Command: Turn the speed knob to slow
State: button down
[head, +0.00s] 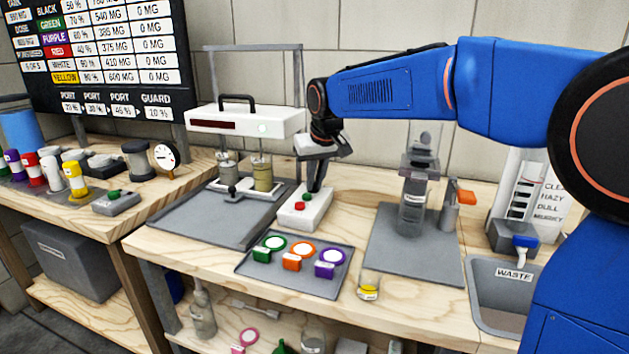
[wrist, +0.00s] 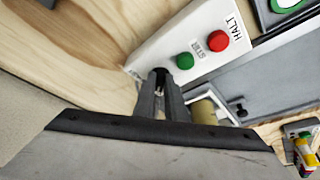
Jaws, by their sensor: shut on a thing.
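A white control box (head: 312,214) stands on the wooden bench, with a green button (head: 307,196) and a red button (head: 299,206). The wrist view shows the box (wrist: 205,70) tilted across the picture, with its green button (wrist: 185,61) beside a start label and its red button (wrist: 218,41) beside HALT. My gripper (head: 314,190) reaches down to the far end of the box. In the wrist view my gripper (wrist: 161,82) is shut at the box end beyond the green button, around the speed knob. The fingers hide most of the knob, and its setting cannot be read.
A white-topped press frame (head: 245,122) stands on a grey mat left of the box. A tray (head: 270,277) with green, orange and purple tagged items lies in front.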

jog(key=c, duration=1.8)
grip_release()
jog(key=v, duration=1.7)
jog(key=shift+s+r, duration=0.15)
jog(key=shift+r, duration=0.05)
